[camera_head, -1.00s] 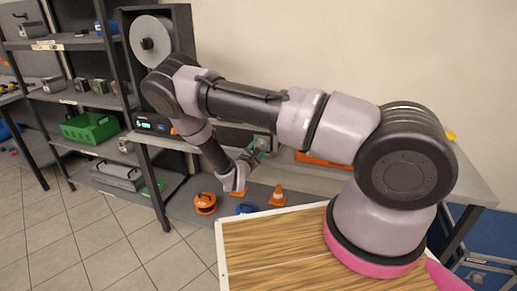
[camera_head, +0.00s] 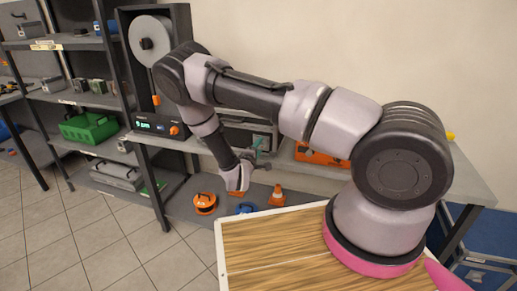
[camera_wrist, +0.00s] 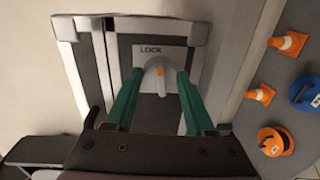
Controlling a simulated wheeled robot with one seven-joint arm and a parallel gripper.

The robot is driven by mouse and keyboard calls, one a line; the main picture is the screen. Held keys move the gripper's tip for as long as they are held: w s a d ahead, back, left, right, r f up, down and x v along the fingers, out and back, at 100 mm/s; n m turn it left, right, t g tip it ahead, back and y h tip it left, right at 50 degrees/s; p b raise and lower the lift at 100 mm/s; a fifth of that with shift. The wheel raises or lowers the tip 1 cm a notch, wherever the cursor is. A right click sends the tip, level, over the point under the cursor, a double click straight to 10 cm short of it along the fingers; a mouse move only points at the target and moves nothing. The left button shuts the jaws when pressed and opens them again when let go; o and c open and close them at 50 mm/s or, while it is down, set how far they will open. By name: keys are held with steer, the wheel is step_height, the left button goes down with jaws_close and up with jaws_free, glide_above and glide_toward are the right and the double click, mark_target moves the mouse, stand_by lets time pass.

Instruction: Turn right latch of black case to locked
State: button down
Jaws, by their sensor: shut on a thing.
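The black case (camera_head: 232,138) stands on the workbench, partly hidden behind my arm. In the wrist view its dark panel with light grey edging (camera_wrist: 87,60) fills the middle. A grey latch (camera_wrist: 154,80) with an orange mark sits on a light plate (camera_wrist: 135,52) lettered LOCK. The orange mark is just below the lettering in that view. My gripper (camera_wrist: 159,76), with green fingers, is shut on the latch, one finger on each side. In the head view my gripper (camera_head: 259,146) is at the case's right part, and the latch is too small to make out.
An orange object (camera_head: 318,156) lies on the bench right of the case. A device with a display (camera_head: 157,125) and a spool (camera_head: 150,42) stands to the left. Orange cones (camera_head: 278,196), an orange reel (camera_head: 205,204) and a blue item (camera_head: 244,208) are on the lower shelf.

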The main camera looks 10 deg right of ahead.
steer(key=shift+m, duration=0.8)
steer(key=shift+f, duration=0.1)
steer(key=shift+c, duration=1.3)
jaws_free()
steer(key=v, duration=1)
steer(key=shift+s, duration=0.4)
steer(key=shift+a, duration=0.1)
